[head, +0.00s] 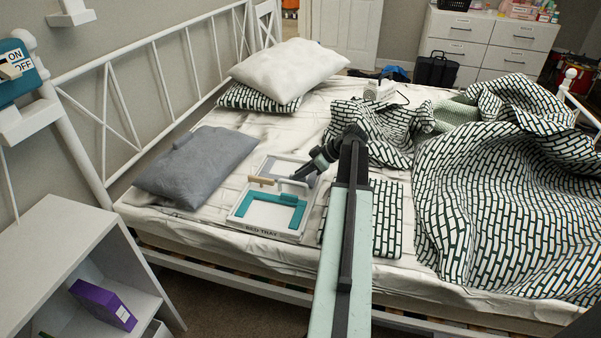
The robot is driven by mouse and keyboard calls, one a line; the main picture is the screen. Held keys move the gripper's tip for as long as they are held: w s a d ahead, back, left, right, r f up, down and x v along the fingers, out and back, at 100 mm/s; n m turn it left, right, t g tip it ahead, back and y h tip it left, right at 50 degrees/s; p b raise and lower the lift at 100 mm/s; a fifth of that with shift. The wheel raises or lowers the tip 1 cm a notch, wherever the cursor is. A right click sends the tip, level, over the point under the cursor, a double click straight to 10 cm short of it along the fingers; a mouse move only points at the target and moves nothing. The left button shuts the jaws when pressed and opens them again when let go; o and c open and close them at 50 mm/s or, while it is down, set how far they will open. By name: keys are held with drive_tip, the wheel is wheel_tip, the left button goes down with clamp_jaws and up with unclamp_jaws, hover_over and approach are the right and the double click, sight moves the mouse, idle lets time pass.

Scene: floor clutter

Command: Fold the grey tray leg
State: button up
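The white bed tray (272,229) lies on the near part of the bed, with "BED TRAY" lettered along its front edge. A teal U-shaped piece (264,212) lies over its near half. A short wooden bar (262,180) shows at its left side. My arm reaches over the bed from the bottom, and its wrist bends down to the left. My gripper (307,173) is at the tray's far right corner. The grey leg cannot be told apart from the dark gripper parts there. Whether the fingers are open or shut is too small to see.
A grey pillow (196,167) lies left of the tray. A folded brick-patterned cloth (387,218) lies right of it, partly behind my arm. A rumpled patterned duvet (490,190) covers the right side. A white shelf (60,250) stands at the near left.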

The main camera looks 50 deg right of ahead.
drive_tip(key=shift+o, duration=1.4)
drive_tip(key=shift+a, duration=0.1)
drive_tip(key=p+v, duration=0.5)
drive_tip(key=v, duration=0.2)
drive_tip(key=shift+w+r, duration=0.15)
drive_tip(key=shift+r, duration=0.15)
drive_tip(key=shift+s, duration=0.3)
drive_tip(key=shift+d, duration=0.25)
